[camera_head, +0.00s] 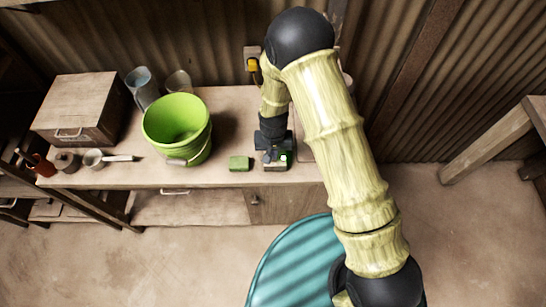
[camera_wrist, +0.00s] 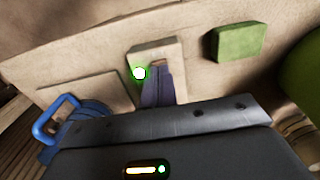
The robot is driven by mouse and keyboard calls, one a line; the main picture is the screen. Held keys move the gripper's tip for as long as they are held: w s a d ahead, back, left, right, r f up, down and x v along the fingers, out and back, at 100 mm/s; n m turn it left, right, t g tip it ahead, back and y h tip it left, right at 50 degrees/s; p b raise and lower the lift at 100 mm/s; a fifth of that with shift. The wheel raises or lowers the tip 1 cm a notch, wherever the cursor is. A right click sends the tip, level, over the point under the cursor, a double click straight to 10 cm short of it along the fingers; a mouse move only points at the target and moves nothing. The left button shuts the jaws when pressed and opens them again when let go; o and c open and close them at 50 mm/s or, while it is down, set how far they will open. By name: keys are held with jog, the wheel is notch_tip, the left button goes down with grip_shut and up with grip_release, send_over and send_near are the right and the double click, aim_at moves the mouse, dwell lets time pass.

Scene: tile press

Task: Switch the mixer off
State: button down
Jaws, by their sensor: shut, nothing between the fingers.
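A small beige box (camera_wrist: 158,52) with a glowing green lamp (camera_wrist: 139,73) lies on the bench top in the wrist view. The lamp also shows in the head view (camera_head: 284,157). My gripper (camera_wrist: 158,88) is shut and empty, its dark fingers over the box just beside the lamp. I cannot tell whether the fingertips touch the box. The fingers hide part of the box, and no separate switch lever can be made out. No mixer body is clearly recognizable; my arm hides part of the bench.
A green block (camera_head: 239,163) and a green bucket (camera_head: 202,156) stand left of my gripper. A wooden box (camera_head: 75,105), metal jugs (camera_head: 142,86) and a small pan (camera_head: 94,159) are further left. A blue handle (camera_wrist: 50,120) shows in the wrist view. A teal round surface (camera_head: 290,262) is below.

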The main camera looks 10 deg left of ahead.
jog(key=shift+f+b, duration=0.5)
jog(key=shift+f, duration=0.25)
dwell(0.4)
jog(key=shift+r+p, duration=2.3)
jog(key=shift+r, duration=1.25)
jog(key=w+d+r+m+t+b, duration=0.1)
jog(key=d+r+b, duration=0.2)
jog(key=d+r, duration=0.9)
jog(key=s+d+r+b, duration=0.1)
jog(key=s+d+r, duration=0.1)
jog(key=s+d, duration=0.2)
jog(key=s+d+r+m+t+b, duration=0.1)
jog(key=s+d+r+b, duration=0.1)
jog(key=d, duration=0.7)
jog(key=shift+s+d+r+m+t, duration=0.3)
jog(key=shift+s+r, duration=0.5)
jog(key=shift+s, duration=0.25)
